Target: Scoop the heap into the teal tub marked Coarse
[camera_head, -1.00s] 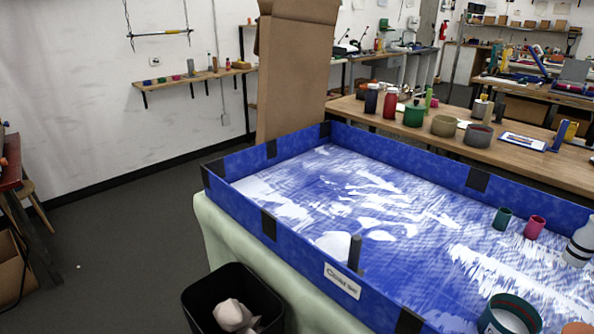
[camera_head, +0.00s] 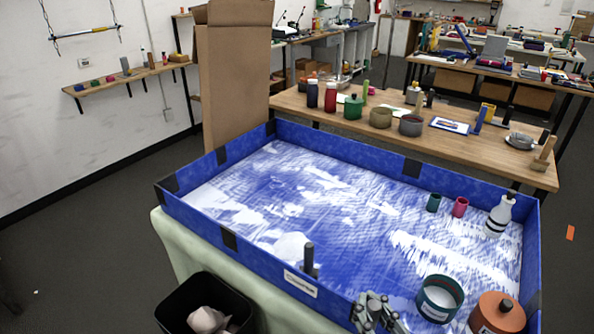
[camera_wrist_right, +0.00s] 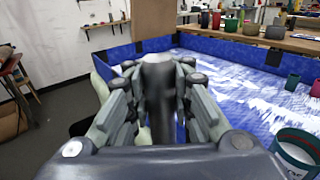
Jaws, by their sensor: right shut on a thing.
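The blue-walled tray (camera_head: 226,236) holds white material spread in streaks over its blue floor. A rounded white patch (camera_head: 290,245) lies by the near wall, with a dark upright post (camera_head: 309,260) beside it. The teal tub (camera_head: 438,307) stands at the tray's near right; its inside looks white, and its marking is not legible. It also shows in the right wrist view (camera_wrist_right: 297,140). My right gripper (camera_head: 371,301) is left of the tub. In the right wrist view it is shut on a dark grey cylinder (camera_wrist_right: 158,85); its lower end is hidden. My left gripper is not in view.
An orange lidded jar (camera_head: 497,313) stands right of the tub. A small teal cup (camera_head: 433,202), a pink cup (camera_head: 460,207) and a white bottle (camera_head: 499,217) stand at the tray's right. A black bin (camera_head: 190,290) is below the near left edge.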

